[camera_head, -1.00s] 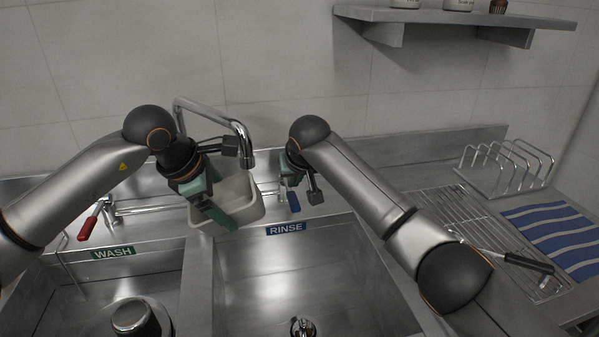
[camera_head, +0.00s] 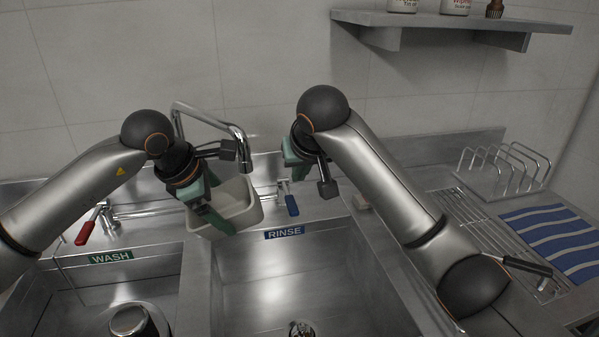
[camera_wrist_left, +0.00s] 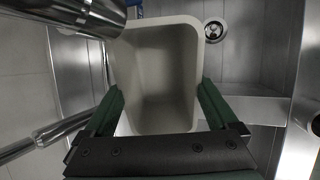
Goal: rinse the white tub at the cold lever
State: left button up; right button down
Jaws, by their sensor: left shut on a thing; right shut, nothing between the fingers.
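The white tub (camera_head: 251,214) hangs in my left gripper (camera_head: 213,220), its open top up, beneath the end of the chrome spout (camera_head: 242,160). In the left wrist view the left fingers (camera_wrist_left: 158,112) hold the tub's near end. The tub's inside (camera_wrist_left: 163,70) looks empty, and the spout (camera_wrist_left: 90,15) reaches over its upper left corner. I see no clear water stream. The blue cold lever (camera_head: 292,206) is right of the tub, above the RINSE label. My right gripper (camera_head: 291,160) is shut and empty, above the lever and apart from it; its fingertips are partly hidden.
A red lever (camera_head: 85,233) is at the left. The rinse basin (camera_head: 300,275) is below the tub and looks empty; the wash basin (camera_head: 70,300) holds a dark round thing. A drying rack (camera_head: 505,165) and striped cloth (camera_head: 550,235) lie at the right.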

pick_arm(q)
jog(key=shift+s+a+b, duration=0.3)
jog(key=shift+s+a, duration=0.1)
jog(key=shift+s, duration=0.1)
jog(key=s+a+b, duration=0.2)
jog(key=s+a, duration=0.2)
jog(key=s, duration=0.1)
jog(key=shift+s+b, duration=0.2)
jog(key=shift+b, duration=0.1)
dwell(1.2)
jog(key=s+a+r+p, duration=0.1)
jog(key=s+a+r, duration=0.2)
jog(key=s+r, duration=0.1)
dwell(0.5)
dwell(1.0)
